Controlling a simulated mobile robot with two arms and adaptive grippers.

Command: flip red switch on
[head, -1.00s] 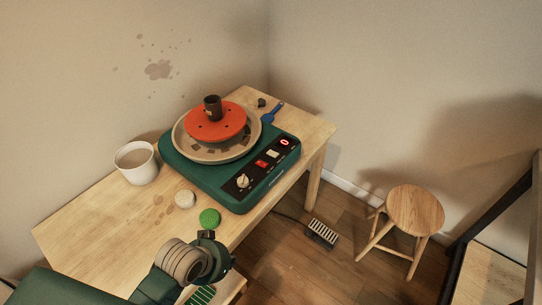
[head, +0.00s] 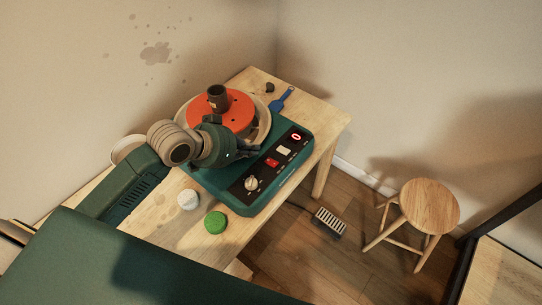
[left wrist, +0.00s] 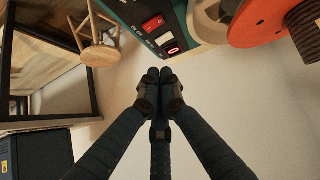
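The green pottery wheel (head: 238,205) stands on the wooden table with its black control panel facing right. On the panel sits the red switch (head: 272,162), between a pale knob (head: 251,184) and a white switch (head: 284,151). The red switch also shows at the top of the left wrist view (left wrist: 153,23). My left gripper (head: 250,151) is over the wheel, just left of the panel and apart from the red switch as far as I can see. In the left wrist view its fingers (left wrist: 159,76) meet at the tips with nothing between them. My right gripper is not in view.
An orange disc (head: 222,112) with a dark cylinder (head: 217,97) sits on the wheel beside my left arm. A white bucket (head: 128,148) is partly hidden by that arm. A white lump (head: 188,199) and a green sponge-like disc (head: 215,222) lie nearby. A stool (head: 430,205) stands right.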

